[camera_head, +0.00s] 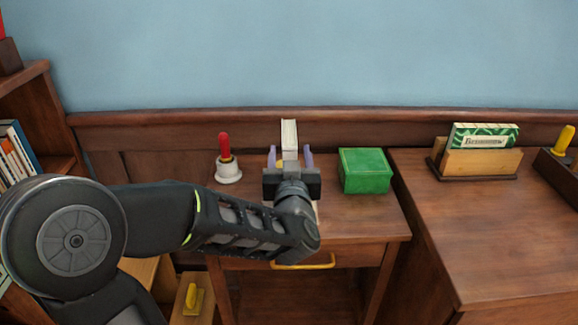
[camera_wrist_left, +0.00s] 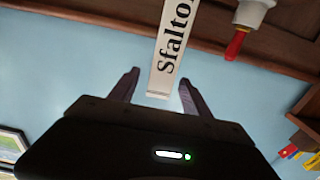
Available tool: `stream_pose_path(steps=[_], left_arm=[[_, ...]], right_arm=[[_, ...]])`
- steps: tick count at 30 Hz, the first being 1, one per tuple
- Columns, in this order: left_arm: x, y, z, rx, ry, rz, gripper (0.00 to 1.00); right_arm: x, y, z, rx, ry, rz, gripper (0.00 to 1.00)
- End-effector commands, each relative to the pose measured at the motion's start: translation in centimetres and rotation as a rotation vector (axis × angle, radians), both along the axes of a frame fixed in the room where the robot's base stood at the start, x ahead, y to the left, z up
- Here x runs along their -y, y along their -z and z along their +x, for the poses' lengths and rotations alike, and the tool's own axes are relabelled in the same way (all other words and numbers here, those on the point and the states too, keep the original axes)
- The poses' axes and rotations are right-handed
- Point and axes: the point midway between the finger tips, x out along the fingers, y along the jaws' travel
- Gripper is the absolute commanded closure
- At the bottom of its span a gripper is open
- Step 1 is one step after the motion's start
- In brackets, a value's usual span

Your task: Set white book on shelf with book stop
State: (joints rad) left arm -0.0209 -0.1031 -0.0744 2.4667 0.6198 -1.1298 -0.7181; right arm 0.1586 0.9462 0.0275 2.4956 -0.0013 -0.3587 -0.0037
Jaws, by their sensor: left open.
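The white book (camera_head: 289,133) stands upright on the small wooden desk, its narrow side toward me. Its spine with black lettering shows in the left wrist view (camera_wrist_left: 165,50). My left gripper (camera_head: 290,154) is open, with one finger on each side of the book; I cannot tell whether they touch it. In the left wrist view the gripper (camera_wrist_left: 159,78) has its fingertips apart near the book's end. A yellow piece like a book stop (camera_head: 193,296) sits on a low shelf (camera_head: 186,318) at lower left, partly behind my arm. My right gripper is not in view.
A white bell with a red handle (camera_head: 228,170) stands left of the book, and a green box (camera_head: 365,171) stands right of it. A bookcase with books (camera_head: 18,152) is at far left. A card holder (camera_head: 478,162) stands on the right cabinet, whose front top is clear.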

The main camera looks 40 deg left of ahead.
Motion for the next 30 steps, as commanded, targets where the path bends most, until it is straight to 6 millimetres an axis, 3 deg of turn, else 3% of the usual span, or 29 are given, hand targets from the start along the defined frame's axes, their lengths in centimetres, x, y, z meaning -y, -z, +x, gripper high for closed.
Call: stream_pose_path(steps=[4,16,24,30], left_arm=[[-0.9,0.0,1.2,-0.001,0.000,0.001,0.44],[-1.3,0.1,1.8,-0.002,0.000,0.001,0.44],[-3.6,0.4,4.7,-0.001,0.000,0.002,0.44],[-4.2,0.4,5.5,-0.001,0.001,0.000,0.44]], right_arm=[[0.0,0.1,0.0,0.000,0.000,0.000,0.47],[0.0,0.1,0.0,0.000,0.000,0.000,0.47],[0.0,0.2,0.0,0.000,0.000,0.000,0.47],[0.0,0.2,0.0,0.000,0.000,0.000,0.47]])
